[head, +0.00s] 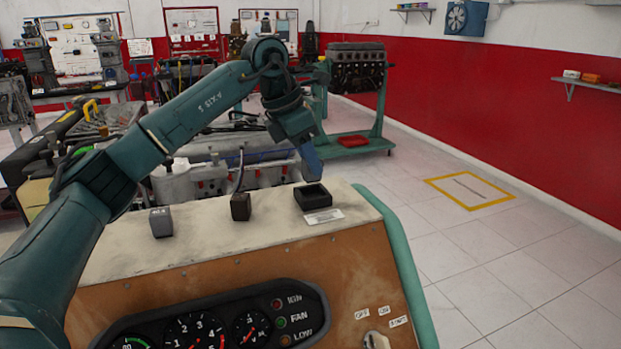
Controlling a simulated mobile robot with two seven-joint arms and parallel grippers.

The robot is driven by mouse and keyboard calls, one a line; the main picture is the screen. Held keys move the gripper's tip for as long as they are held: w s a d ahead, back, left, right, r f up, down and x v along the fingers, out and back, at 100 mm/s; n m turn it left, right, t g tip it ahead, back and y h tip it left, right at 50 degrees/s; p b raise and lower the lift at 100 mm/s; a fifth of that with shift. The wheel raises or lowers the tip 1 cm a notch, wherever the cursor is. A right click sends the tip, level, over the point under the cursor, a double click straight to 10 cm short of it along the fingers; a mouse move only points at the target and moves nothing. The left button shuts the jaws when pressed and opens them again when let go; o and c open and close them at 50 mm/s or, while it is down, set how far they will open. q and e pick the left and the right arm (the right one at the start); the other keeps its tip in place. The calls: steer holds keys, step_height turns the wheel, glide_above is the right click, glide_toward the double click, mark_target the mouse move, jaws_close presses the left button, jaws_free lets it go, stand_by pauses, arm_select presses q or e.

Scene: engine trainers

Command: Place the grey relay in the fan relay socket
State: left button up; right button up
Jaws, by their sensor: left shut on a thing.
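The grey relay (161,222) is a small grey block with pale marks on its front, standing on the console's pale top at the left. The dark open square socket (313,197) sits at the right of the top, with a white label (325,216) in front of it; I cannot read the label. My left gripper (311,163) points down just above and behind this socket, apart from the grey relay. It is shut on a small blue thing (312,162), which is hard to make out. My right gripper is not in view.
A dark brown block (240,207) stands between the grey relay and the socket, with a cable rising behind it. The console's front (190,285) carries gauges and IGN, FAN and LOW lamps. An engine on a green stand (357,100) is behind. Floor at right is clear.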

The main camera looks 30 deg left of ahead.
mark_target(304, 163)
arm_select(q)
steer(key=shift+f, duration=2.05)
steer(key=shift+f, duration=0.1)
steer(key=o, duration=1)
steer(key=shift+c, duration=0.2)
steer(key=shift+r, duration=0.2)
steer(key=v, duration=1.2)
steer(key=shift+w+f, duration=0.1)
